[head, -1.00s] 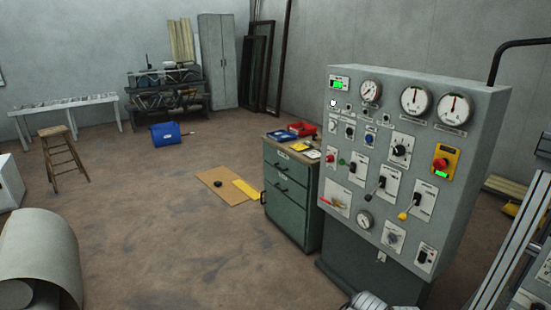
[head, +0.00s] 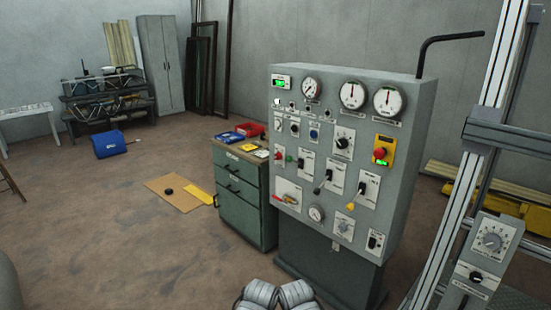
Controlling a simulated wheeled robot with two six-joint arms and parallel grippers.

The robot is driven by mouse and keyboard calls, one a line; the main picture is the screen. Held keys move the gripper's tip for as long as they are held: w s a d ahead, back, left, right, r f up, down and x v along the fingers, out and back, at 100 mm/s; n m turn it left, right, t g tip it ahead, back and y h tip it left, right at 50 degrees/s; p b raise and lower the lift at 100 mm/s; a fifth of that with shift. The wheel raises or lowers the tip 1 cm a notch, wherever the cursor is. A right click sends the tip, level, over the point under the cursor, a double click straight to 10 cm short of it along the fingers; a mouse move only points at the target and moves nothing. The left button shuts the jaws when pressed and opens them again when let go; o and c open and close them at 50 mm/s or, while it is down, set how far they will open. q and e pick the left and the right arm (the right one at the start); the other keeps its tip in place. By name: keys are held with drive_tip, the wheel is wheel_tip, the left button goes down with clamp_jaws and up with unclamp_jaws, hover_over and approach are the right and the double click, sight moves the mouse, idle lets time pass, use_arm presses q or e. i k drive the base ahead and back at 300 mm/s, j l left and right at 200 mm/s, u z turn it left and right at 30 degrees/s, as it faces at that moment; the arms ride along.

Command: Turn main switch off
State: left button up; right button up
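A grey control panel (head: 300,122) stands on a dark pedestal (head: 325,270) ahead of me, right of centre. It carries several switches with labels too small to read, so I cannot tell which is the main switch. There is a red-handled lever (head: 287,198), a black-handled lever (head: 323,182), a yellow-tipped lever (head: 354,198), a black rotary knob (head: 342,143), a black switch at the lower right (head: 374,242) and a red button on a yellow plate (head: 381,152). Two grey rounded parts of mine show at the bottom edge. No gripper fingers are visible.
A green drawer cabinet (head: 240,202) stands just left of the panel. A metal frame with a post (head: 460,195) and a small control box (head: 490,245) stand at the right. Cardboard (head: 172,202) lies on the floor. The floor at the left is mostly clear.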

sight(278, 156)
drive_tip(key=i+l, duration=0.1)
drive_tip(key=i, duration=0.45)
drive_tip(key=i+l+u, duration=0.1)
drive_tip(key=i, duration=0.45)
drive_tip(key=i+l+u, duration=0.1)
drive_tip(key=i, duration=0.4)
drive_tip(key=i+l, duration=0.3)
drive_tip(key=i, duration=0.25)
drive_tip(key=i+l+u, duration=0.1)
drive_tip(key=i, duration=0.4)
drive_tip(key=i+l, duration=0.05)
